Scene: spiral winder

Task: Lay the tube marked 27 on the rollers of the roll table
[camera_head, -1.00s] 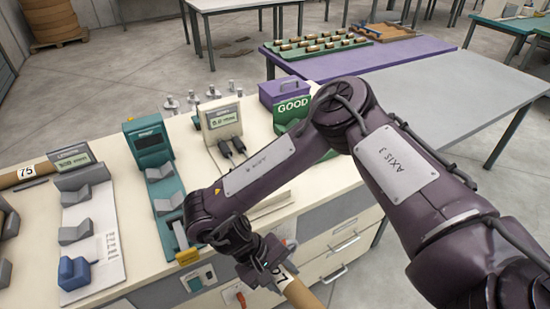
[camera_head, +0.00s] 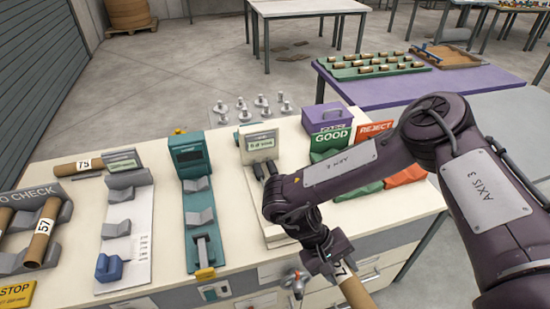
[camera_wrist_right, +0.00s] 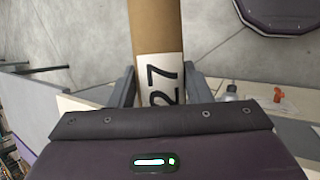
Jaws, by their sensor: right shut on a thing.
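The brown cardboard tube marked 27 (camera_head: 354,292) is held in my right gripper (camera_head: 334,262), in front of the bench's front edge. In the right wrist view the tube (camera_wrist_right: 157,35) runs between the two fingers of the gripper (camera_wrist_right: 160,88), its white 27 label near them. The gripper is shut on it. A unit with a small readout (camera_head: 259,145) and two dark bars that look like rollers (camera_head: 266,171) stands on the bench, up and left of the gripper; I take it for the roll table. My arm hides part of it. My left gripper is out of view.
Left of it stand a teal gauge (camera_head: 189,155), a white board with grey V-blocks (camera_head: 125,235), and a check rack holding tube 57 (camera_head: 40,240). Tube 75 (camera_head: 78,166) lies behind. Green GOOD (camera_head: 333,135) and red REJECT (camera_head: 376,129) bins stand to the right.

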